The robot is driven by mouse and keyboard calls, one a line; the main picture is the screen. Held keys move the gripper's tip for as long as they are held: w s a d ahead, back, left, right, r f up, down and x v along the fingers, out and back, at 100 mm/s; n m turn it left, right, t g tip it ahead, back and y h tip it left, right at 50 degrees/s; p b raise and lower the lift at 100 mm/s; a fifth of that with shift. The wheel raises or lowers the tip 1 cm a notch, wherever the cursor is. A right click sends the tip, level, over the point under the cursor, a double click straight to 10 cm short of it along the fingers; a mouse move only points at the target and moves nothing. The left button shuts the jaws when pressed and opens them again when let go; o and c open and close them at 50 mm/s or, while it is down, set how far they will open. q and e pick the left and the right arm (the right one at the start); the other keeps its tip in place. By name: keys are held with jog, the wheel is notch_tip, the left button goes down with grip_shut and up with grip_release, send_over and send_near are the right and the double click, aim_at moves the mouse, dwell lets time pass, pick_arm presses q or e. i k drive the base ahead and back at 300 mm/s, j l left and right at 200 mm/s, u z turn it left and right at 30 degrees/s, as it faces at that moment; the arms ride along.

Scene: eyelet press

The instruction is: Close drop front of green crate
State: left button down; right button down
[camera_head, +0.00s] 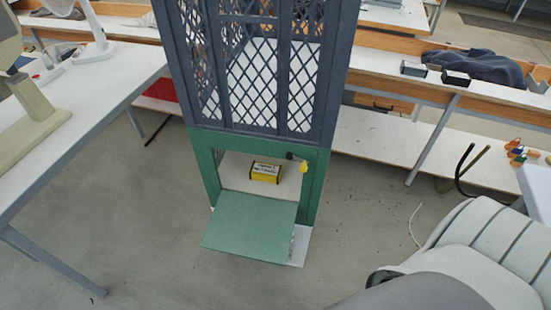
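The green crate (315,180) stands on the floor in the middle, under a dark lattice cage. Its green drop front (250,226) is open, folded down and out from the lower edge of the opening, sloping towards me. Inside on the pale floor of the crate sits a yellow and black box (265,172). A small yellow tag or catch (303,166) with a dark top is at the opening's upper right. Neither of my grippers is in view.
The dark lattice cage (262,70) rises above the crate. A white table (90,95) is at the left and a long bench (390,75) runs behind. Floor in front of the crate is clear.

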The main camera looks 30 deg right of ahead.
aim_at(261, 228)
jog(key=k+l+z, duration=0.15)
jog(key=l+z, duration=0.2)
jog(key=k+l+z, duration=0.1)
jog(key=l+z, duration=0.25)
jog(key=l, duration=0.2)
